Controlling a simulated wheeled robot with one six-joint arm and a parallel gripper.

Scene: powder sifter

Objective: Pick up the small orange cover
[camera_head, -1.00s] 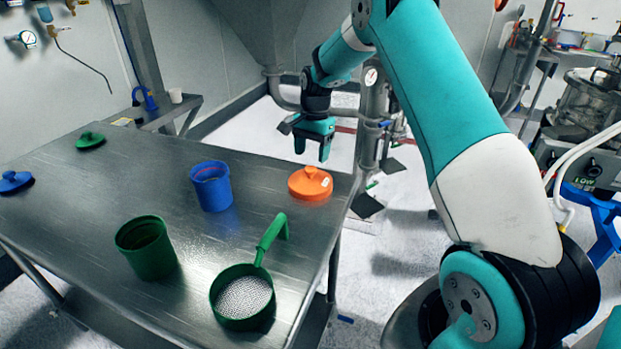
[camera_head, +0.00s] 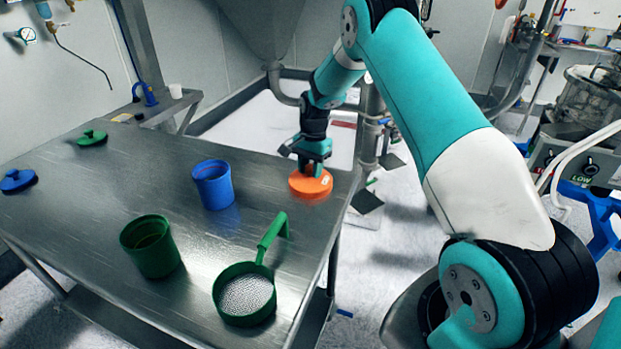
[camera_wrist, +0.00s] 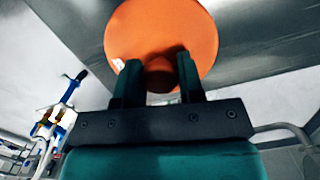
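The small orange cover (camera_head: 311,185) lies flat near the right edge of the metal table (camera_head: 110,195). It also shows in the wrist view (camera_wrist: 160,35) as an orange disc with a small white label. My gripper (camera_head: 311,168) is right over the cover and points down at it. In the wrist view its two fingers (camera_wrist: 158,82) stand apart, one on each side of the cover's knob (camera_wrist: 161,72). A gap shows between each finger and most of the knob, so the gripper looks open. Whether the fingertips touch the cover is hard to tell.
A blue cup (camera_head: 213,186) stands left of the cover. A green cup (camera_head: 151,247) and a green-handled sieve (camera_head: 245,293) stand nearer the front. A green lid (camera_head: 91,138) and a blue lid (camera_head: 17,181) lie at the left. Bare table lies between them.

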